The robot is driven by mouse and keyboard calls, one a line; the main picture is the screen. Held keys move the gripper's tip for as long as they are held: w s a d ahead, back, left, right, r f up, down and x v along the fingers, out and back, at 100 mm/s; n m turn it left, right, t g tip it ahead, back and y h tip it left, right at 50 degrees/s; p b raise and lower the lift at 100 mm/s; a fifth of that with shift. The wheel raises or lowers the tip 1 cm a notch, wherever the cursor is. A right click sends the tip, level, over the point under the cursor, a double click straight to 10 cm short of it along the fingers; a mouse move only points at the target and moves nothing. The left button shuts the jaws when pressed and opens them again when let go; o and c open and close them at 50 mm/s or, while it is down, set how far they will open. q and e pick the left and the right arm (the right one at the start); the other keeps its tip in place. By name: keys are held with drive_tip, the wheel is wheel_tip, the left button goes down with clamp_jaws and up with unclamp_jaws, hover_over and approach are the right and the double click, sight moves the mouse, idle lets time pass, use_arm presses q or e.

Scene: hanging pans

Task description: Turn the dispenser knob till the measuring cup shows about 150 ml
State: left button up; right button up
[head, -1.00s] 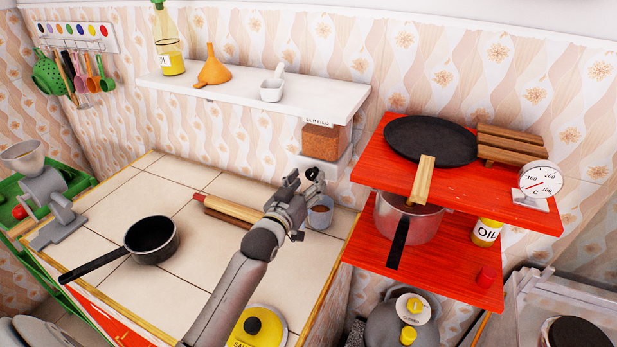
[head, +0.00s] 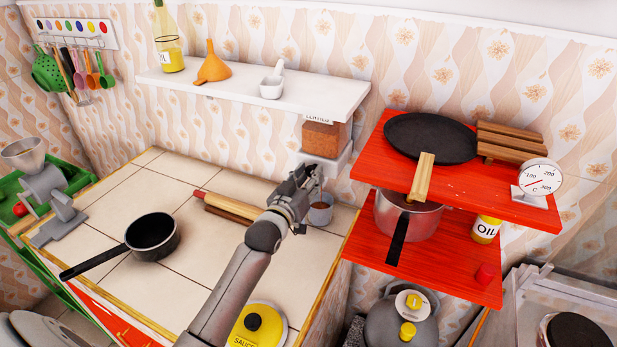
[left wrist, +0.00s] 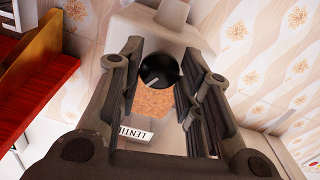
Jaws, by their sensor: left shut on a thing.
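The lentil dispenser (head: 325,138) is on the wall under the white shelf, a clear box of orange-brown lentils above a pale body. Its round black knob (left wrist: 160,69) with a light pointer mark shows between my fingers in the left wrist view. My left gripper (head: 305,178) is shut on the knob and covers it in the head view. The measuring cup (head: 320,212) stands on the tiled counter below the dispenser, partly behind my gripper. Some brown content seems to be in it, but its level cannot be read. My right gripper is out of view.
A wooden rolling pin (head: 230,205) and a black saucepan (head: 152,237) are on the counter, left of my arm. A red shelf unit (head: 365,240) with pans stands close on the right. The white shelf (head: 335,97) overhangs the dispenser.

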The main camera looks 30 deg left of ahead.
use_arm(q)
drive_tip(key=shift+m, duration=0.3)
drive_tip(key=shift+m+p, duration=0.35)
drive_tip(key=shift+m, duration=0.85)
drive_tip(key=shift+a+m, duration=0.1)
drive_tip(key=shift+m, duration=1.9)
drive_tip(key=o, duration=1)
drive_tip(key=shift+s, duration=0.1)
drive_tip(key=s, duration=1.2)
drive_tip(key=shift+d, duration=0.35)
